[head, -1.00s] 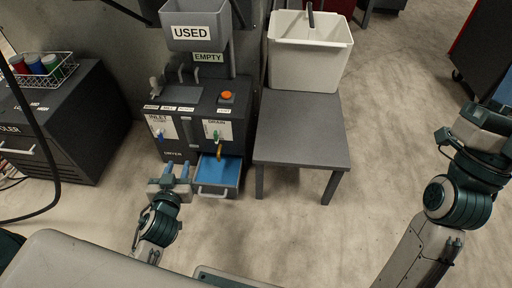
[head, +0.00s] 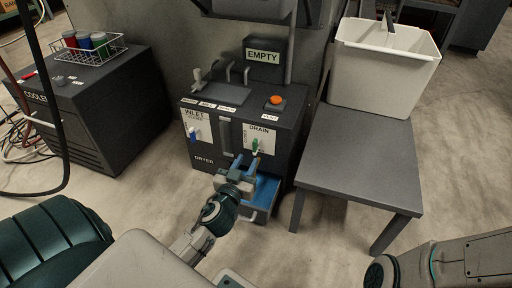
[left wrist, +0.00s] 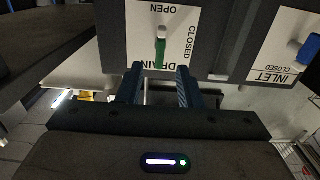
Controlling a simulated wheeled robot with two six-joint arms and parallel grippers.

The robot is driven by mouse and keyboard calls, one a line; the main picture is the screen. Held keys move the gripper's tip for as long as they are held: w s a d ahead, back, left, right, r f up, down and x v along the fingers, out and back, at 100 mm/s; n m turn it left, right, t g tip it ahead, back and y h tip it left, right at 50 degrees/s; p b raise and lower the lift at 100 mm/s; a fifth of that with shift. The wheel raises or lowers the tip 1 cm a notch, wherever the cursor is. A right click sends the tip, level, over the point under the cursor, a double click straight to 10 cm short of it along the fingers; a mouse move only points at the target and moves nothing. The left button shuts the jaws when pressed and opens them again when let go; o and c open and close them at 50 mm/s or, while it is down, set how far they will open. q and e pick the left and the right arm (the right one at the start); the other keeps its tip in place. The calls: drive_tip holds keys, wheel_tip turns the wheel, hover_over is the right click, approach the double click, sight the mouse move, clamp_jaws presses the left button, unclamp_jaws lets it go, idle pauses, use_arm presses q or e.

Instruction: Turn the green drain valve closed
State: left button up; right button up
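The green drain valve (head: 255,146) is a small lever on the white DRAIN plate (head: 265,136) on the dryer's front. In the left wrist view the lever (left wrist: 161,47) stands in line with the OPEN mark; the CLOSED mark is to its right. My left gripper (head: 246,166) is in front of the dryer, just below the valve. Its two blue fingers (left wrist: 160,68) are apart and empty, one to each side of the lever's line. I cannot tell whether the tips reach around the lever. My right gripper is out of view.
The blue inlet valve (head: 195,134) is left of the drain valve. An open blue drawer (head: 266,192) juts out under my left gripper. A grey table (head: 357,158) with a white bin (head: 384,75) stands right. The cooler (head: 105,112) is left, with floor between.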

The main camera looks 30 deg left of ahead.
sight(254, 148)
use_arm(q)
drive_tip(key=b+x, duration=0.1)
drive_tip(key=x, duration=0.7)
drive_tip(key=shift+w+b, duration=0.15)
drive_tip(key=shift+b, duration=0.15)
clamp_jaws()
